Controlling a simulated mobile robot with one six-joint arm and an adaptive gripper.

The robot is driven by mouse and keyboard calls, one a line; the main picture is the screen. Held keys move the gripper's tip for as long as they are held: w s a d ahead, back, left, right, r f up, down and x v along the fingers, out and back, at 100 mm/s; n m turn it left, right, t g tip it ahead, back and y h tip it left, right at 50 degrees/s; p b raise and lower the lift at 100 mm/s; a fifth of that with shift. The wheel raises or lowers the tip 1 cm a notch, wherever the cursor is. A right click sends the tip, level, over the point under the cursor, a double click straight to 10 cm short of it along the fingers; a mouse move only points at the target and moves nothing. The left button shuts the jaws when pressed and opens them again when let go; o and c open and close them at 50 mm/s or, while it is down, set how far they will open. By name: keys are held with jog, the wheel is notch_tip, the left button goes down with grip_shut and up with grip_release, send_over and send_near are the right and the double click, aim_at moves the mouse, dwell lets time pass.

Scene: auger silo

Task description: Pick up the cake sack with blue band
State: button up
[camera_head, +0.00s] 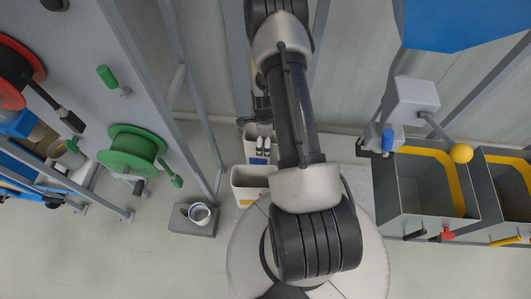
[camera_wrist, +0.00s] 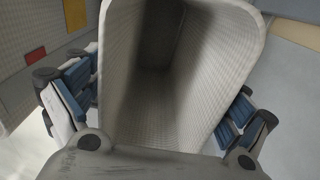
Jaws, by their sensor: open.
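In the wrist view an open-topped, pale woven sack (camera_wrist: 122,70) fills the middle, its mouth facing the camera and its inside shadowed. My gripper (camera_wrist: 157,102) is open, with one blue-padded finger on each side of this sack. I cannot tell whether the fingers touch it. No blue band is discernible on the sack, so I cannot tell whether it is the cake sack. In the head view a pale open container (camera_head: 249,179) stands on the floor left of my arm, with another behind it. My arm hides part of this area.
A grey block (camera_head: 192,221) with a mug (camera_head: 200,213) stands to the left. A green reel (camera_head: 133,152) hangs on the left panel. Grey bins (camera_head: 399,189) with yellow inner bands stand at the right. A yellow ball-ended lever (camera_head: 461,153) projects above them.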

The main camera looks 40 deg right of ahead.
jog(key=shift+r, duration=0.1)
jog(key=shift+c, duration=0.5)
jog(key=c, duration=1.4)
